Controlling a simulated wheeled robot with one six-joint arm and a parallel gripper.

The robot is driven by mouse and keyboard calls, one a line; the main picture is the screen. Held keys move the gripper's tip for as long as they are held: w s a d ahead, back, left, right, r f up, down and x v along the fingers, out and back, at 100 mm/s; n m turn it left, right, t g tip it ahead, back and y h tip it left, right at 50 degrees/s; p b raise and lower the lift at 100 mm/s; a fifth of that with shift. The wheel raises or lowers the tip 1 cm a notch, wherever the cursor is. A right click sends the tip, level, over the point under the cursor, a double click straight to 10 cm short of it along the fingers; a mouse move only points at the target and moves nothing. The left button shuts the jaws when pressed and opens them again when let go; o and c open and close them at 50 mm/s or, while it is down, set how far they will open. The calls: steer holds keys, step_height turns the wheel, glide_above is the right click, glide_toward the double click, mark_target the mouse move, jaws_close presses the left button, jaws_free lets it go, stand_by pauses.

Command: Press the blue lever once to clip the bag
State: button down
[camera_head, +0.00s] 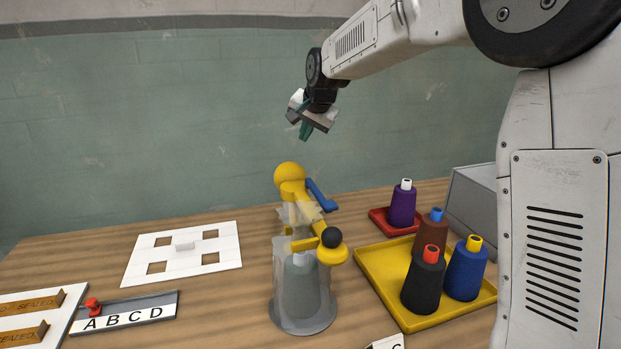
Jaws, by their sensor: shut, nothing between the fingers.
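The blue lever (321,196) sticks out to the right of the yellow clipping device (290,180), which stands on a grey round base (302,312) on the table. A translucent bag (300,218) hangs at the yellow arm, around part of it; whether it is clipped cannot be told. A dark ball (332,238) sits on the device's lower yellow part. My gripper (305,132) is shut and empty, high above the device, with its greenish fingers pointing down. It is well apart from the lever.
A yellow tray (389,300) with several thread cones stands at the right. A red tray (379,217) holds a purple cone (403,206). A white board with square holes (222,240), a lettered A-D strip (130,312) and a "SEALED" board (70,295) lie left.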

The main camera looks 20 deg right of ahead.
mark_target(308, 179)
steer(key=shift+s+d+f, duration=0.1)
steer(key=shift+s+f, duration=0.15)
steer(key=shift+f, duration=1.1)
steer(key=shift+s+a+f, duration=0.1)
steer(key=shift+s+f, duration=0.15)
steer(key=shift+f, duration=1.1)
steer(key=shift+s+d+f, duration=0.1)
steer(key=shift+s+f, duration=0.15)
steer(key=shift+f, duration=1.1)
steer(key=shift+f, duration=0.1)
steer(key=shift+s+f, duration=0.1)
steer(key=shift+f, duration=0.2)
steer(key=shift+f, duration=0.2)
steer(key=shift+s+f, duration=0.2)
steer(key=shift+f, duration=0.4)
steer(key=shift+s+f, duration=0.15)
steer(key=shift+f, duration=0.45)
steer(key=shift+r, duration=0.2)
steer(key=shift+w+r, duration=0.1)
steer(key=shift+r, duration=0.75)
steer(key=shift+w+r, duration=0.15)
steer(key=shift+r, duration=0.75)
steer(key=shift+w+r, duration=0.2)
steer(key=shift+r, duration=0.75)
steer(key=shift+w+r, duration=0.15)
steer(key=shift+r, duration=0.75)
